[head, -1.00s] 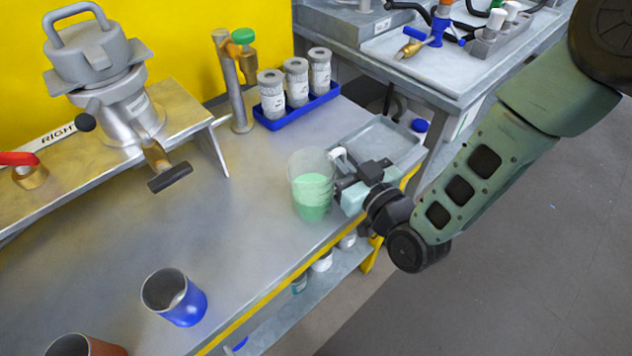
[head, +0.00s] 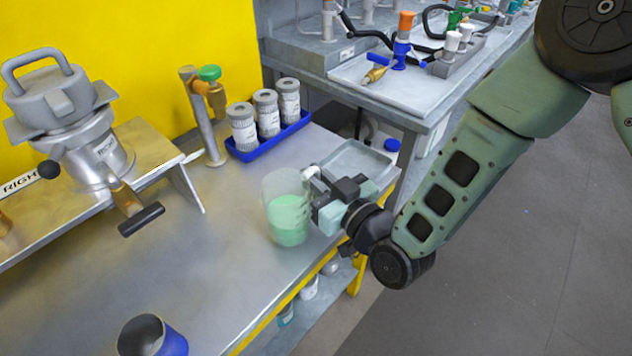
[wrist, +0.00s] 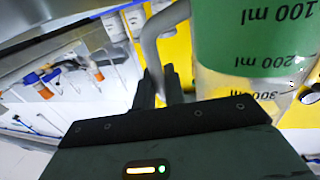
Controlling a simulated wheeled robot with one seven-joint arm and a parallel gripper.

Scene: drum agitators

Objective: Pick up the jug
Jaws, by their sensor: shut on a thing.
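The jug (head: 288,212) is a clear beaker-like vessel with green liquid in its lower part, upright at the right side of the grey bench in the head view. In the wrist view the jug (wrist: 255,65) shows large at the upper right, with upside-down volume marks. Its grey handle (wrist: 152,45) runs down between my gripper's dark fingers (wrist: 160,88). My gripper is shut on the handle. I cannot tell whether the jug's base touches the bench.
A grey tray (head: 376,162) lies just behind my gripper. A blue rack (head: 270,145) with three labelled canisters stands behind the jug. A metal pressure vessel (head: 95,150) stands at left, and a blue cup (head: 170,342) at the front. The bench between is clear.

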